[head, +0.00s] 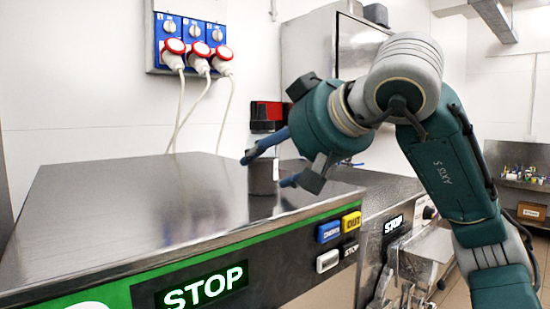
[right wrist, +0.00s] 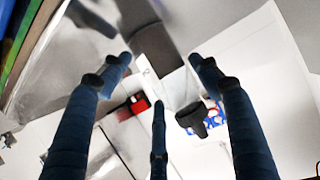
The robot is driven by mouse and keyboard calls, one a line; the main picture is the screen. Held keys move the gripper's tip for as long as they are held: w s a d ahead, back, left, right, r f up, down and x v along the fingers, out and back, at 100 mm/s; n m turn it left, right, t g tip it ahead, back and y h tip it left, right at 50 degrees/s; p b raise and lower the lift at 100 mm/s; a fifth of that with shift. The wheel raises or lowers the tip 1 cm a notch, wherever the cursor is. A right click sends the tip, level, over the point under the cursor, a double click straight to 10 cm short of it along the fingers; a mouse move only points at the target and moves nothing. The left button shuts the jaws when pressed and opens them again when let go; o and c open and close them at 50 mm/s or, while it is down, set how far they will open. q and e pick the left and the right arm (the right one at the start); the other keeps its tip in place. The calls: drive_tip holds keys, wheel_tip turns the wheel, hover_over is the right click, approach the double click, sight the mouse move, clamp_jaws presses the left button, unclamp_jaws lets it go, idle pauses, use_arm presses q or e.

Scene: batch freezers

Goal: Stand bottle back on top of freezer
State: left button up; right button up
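A dark grey cylinder that looks like the bottle (head: 263,181) stands upright on the steel freezer top (head: 130,200), near its far right part, with a small pale mark on its side. My right gripper (head: 265,171) reaches in from the right, one blue finger on the far side at the bottle's upper part and another at its right. In the right wrist view, the bottle (right wrist: 159,52) lies between the spread fingertips (right wrist: 160,78), with gaps seen on both sides. The right gripper is open. My left gripper is in neither view.
A control panel with a green stripe, a lit STOP sign (head: 205,286) and blue and yellow buttons (head: 351,221) runs along the freezer's front edge. Plugs (head: 198,48) with cables hang behind. The left of the freezer top is clear.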

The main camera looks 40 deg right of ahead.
drive_tip(key=shift+o, duration=0.8)
drive_tip(key=shift+s+r, duration=0.1)
drive_tip(key=shift+s, duration=0.1)
drive_tip(key=v, duration=1.1)
drive_tip(key=shift+s+b, duration=0.35)
drive_tip(key=shift+b, duration=0.05)
drive_tip(key=shift+a+r, duration=0.1)
